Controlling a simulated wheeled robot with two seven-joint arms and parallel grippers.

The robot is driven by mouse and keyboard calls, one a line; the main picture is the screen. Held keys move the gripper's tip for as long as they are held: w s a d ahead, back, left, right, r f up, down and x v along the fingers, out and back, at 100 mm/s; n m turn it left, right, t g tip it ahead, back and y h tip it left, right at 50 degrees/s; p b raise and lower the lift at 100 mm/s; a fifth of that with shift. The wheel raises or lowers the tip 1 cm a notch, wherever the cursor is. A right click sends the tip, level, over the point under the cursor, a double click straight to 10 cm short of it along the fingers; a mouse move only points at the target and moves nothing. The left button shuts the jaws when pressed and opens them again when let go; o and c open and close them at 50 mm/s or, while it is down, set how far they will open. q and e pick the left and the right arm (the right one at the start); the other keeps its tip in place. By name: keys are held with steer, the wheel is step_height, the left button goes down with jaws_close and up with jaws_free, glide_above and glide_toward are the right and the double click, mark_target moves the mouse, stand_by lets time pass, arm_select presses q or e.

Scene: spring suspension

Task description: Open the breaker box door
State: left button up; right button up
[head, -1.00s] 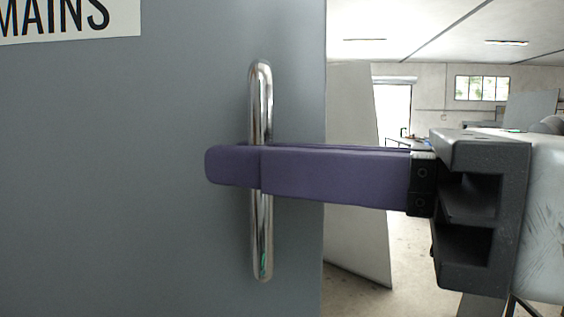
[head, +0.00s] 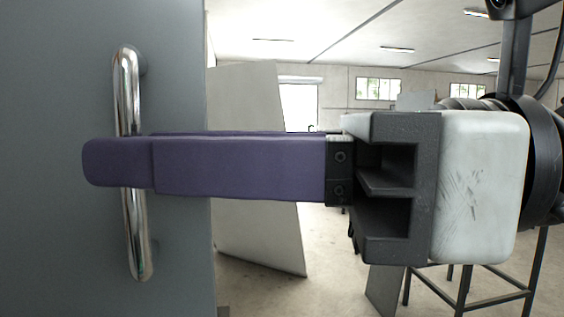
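The breaker box door (head: 60,230) is a flat grey panel filling the left of the head view. Its upright chrome bar handle (head: 137,235) stands near the door's right edge. My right gripper (head: 118,160) comes in from the right with purple fingers lying level across the middle of the handle. The near finger covers the bar there, and a thin strip of the far finger shows behind it. The fingers look shut on the handle, though the contact is hidden. My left gripper is not in view.
A pale upright panel (head: 255,170) stands just past the door's right edge. A dark-legged metal frame (head: 465,285) stands at lower right. Behind are a bright doorway (head: 299,105), windows (head: 378,88) and open floor (head: 275,285).

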steer(key=s+d+b, duration=0.1)
steer(key=d, duration=0.6)
steer(key=shift+s+d, duration=0.15)
steer(key=shift+s, duration=0.05)
